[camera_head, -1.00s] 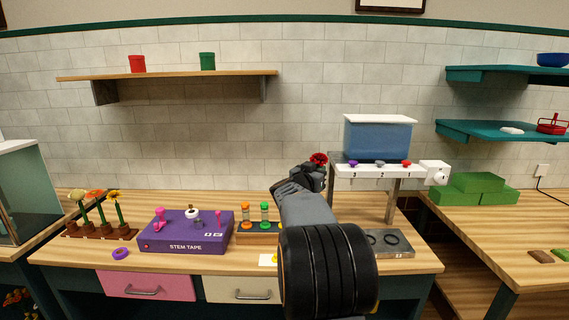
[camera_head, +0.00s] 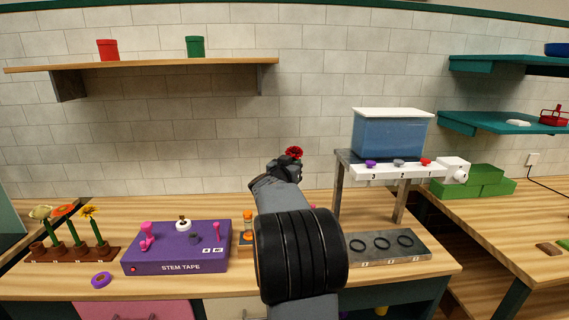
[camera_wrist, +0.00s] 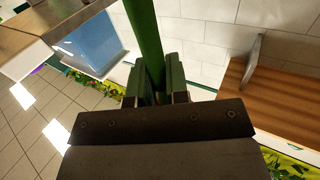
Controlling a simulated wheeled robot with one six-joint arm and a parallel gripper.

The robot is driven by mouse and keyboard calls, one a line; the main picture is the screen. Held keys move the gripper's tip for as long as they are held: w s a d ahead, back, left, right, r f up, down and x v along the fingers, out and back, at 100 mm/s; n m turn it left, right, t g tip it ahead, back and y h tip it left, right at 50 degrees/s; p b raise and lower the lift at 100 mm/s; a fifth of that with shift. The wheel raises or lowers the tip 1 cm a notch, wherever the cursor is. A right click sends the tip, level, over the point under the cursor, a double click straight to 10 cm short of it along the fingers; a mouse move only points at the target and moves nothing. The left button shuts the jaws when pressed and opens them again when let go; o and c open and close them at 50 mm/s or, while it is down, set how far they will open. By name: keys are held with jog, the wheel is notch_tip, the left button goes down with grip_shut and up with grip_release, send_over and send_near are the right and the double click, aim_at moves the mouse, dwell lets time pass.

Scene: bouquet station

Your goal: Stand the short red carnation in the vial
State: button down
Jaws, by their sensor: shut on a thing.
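The red carnation (camera_head: 294,152) is held up above the bench in the middle of the head view, its bloom showing over my gripper (camera_head: 287,168). In the wrist view its green stem (camera_wrist: 145,35) runs between the two jaws of my gripper (camera_wrist: 161,88), which are shut on it. The lower end of the stem is not in sight. I cannot make out the vial in either view; my arm hides part of the bench.
A purple STEM TAPE box (camera_head: 176,248) and a rack of flowers (camera_head: 70,250) stand left. An orange-capped timer (camera_head: 248,222) is partly behind my arm. At right are a blue tank (camera_head: 390,134) on a stand, a grey plate with rings (camera_head: 390,257) and green blocks (camera_head: 484,182).

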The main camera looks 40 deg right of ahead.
jog(key=shift+s+a+f+b, duration=0.2)
jog(key=shift+s+f+b, duration=0.05)
jog(key=shift+b, duration=0.1)
jog(key=shift+w+a+f+b, duration=0.1)
jog(key=shift+w+f+b, duration=0.1)
jog(key=shift+f+b, duration=1.45)
jog(key=shift+r, duration=0.15)
jog(key=shift+s+a+f, duration=0.1)
jog(key=shift+a+f, duration=0.05)
jog(key=shift+f, duration=0.05)
jog(key=shift+f+p, duration=0.25)
jog(key=shift+p, duration=0.05)
jog(key=shift+f+b, duration=1.5)
jog(key=shift+f, duration=0.75)
dwell(0.7)
